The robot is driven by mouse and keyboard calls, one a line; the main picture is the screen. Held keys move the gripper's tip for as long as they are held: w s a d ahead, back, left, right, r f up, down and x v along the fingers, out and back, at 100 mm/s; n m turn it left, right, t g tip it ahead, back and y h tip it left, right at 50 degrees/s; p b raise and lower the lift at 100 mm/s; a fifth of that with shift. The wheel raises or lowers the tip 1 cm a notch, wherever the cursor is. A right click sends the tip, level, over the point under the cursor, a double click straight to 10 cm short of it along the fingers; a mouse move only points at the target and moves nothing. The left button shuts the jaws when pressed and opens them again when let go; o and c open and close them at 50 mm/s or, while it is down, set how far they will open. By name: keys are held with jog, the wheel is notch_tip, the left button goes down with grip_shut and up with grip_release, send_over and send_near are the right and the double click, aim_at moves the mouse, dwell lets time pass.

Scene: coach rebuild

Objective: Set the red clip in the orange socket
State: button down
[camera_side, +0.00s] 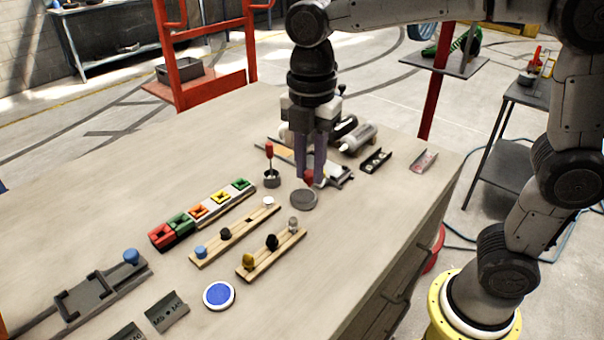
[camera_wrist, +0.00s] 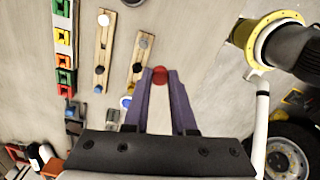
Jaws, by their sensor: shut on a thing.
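My gripper (camera_side: 310,180) points down with its purple fingers over the right part of the table. It is shut on a small red piece, the red clip (camera_side: 308,176), just above or at a round grey disc (camera_side: 303,200); I cannot tell whether they touch. In the wrist view the red clip (camera_wrist: 159,75) shows as a rounded red top between the fingertips (camera_wrist: 160,80). The orange socket (camera_side: 198,212) is the middle block of a coloured row, left of my gripper, with a dark opening on top. It also shows in the wrist view (camera_wrist: 63,61).
The row also has red (camera_side: 162,236), green and yellow (camera_side: 220,198) blocks. Two wooden strips (camera_side: 235,234) with knobs lie in front of it. A red-handled tool stands in a grey cup (camera_side: 271,181) left of my gripper. A blue disc (camera_side: 219,295) lies near the front.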

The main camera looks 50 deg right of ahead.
jog(key=w+a+r, duration=0.1)
jog(key=w+a, duration=0.3)
jog(key=w, duration=0.5)
jog(key=w+a, duration=0.4)
jog(key=w, duration=0.5)
jog(key=shift+m, duration=0.3)
jog(key=shift+w+a+f, duration=0.4)
jog(key=shift+w+f, duration=0.2)
jog(key=shift+f, duration=1.35)
jog(key=shift+w+a+f, duration=0.35)
jog(key=shift+w+f, duration=0.3)
jog(key=shift+f, duration=1.35)
jog(key=shift+w+a+f, duration=0.4)
jog(key=shift+w+f, duration=0.2)
jog(key=shift+f, duration=1.35)
jog(key=shift+f, duration=1.1)
jog(key=c, duration=0.7)
grip_release()
jog(key=shift+o, duration=0.5)
jog(key=o, duration=0.3)
jog(key=shift+o, duration=0.2)
